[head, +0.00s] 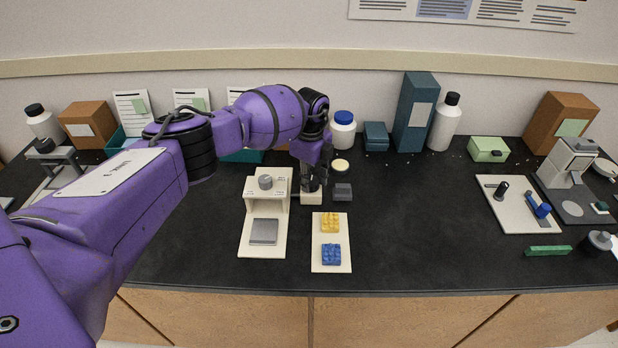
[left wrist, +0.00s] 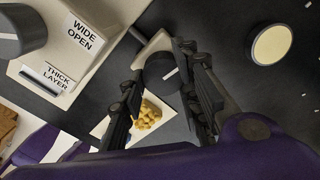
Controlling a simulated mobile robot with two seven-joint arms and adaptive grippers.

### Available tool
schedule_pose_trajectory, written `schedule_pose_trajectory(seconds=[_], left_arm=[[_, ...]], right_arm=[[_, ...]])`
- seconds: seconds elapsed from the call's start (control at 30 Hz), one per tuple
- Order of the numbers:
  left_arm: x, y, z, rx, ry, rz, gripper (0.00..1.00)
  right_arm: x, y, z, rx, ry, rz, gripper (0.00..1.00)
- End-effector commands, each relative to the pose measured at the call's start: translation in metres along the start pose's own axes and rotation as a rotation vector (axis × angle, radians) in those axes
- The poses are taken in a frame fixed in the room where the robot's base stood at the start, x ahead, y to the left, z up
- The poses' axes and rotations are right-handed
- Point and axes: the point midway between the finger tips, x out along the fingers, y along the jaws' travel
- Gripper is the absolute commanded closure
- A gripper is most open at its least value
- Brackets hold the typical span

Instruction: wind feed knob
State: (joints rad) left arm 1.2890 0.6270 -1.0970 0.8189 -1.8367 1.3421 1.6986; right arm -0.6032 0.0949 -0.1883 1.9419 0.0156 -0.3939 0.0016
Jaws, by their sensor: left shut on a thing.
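The feed knob (left wrist: 158,74) is a dark round knob with a white line on its face, seen in the left wrist view above a pale mount. My left gripper (head: 312,187) points down at it, its fingers on either side, shut on it. In the head view the fingers hide the knob; a small white block (head: 311,199) shows below them. Just left stands a cream stand (head: 281,202) with a grey knob (head: 265,182) on top. That knob (left wrist: 18,32) lies near labels reading "WIDE OPEN" and "THICK LAYER" in the left wrist view. My right gripper is not in view.
Bottles and boxes line the wall.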

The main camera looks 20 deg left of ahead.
Motion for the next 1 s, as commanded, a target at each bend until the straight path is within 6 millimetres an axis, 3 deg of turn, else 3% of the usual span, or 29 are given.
schedule_pose_trajectory(seconds=[0.3,0.83,0.87,1.0], left_arm=[[0.0014,0.0033,0.0002,-0.123,-0.002,0.01,0.96],[0.0044,0.004,-0.0007,-0.148,0.0,0.013,0.95],[0.0045,0.004,-0.0008,-0.148,0.001,0.013,0.68],[0.0041,0.0034,-0.001,-0.147,0.001,0.011,0.53]], right_arm=[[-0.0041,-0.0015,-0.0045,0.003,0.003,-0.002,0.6],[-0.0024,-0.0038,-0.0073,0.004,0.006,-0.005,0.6],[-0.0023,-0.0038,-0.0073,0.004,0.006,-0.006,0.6],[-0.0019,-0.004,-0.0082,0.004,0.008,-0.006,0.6]])
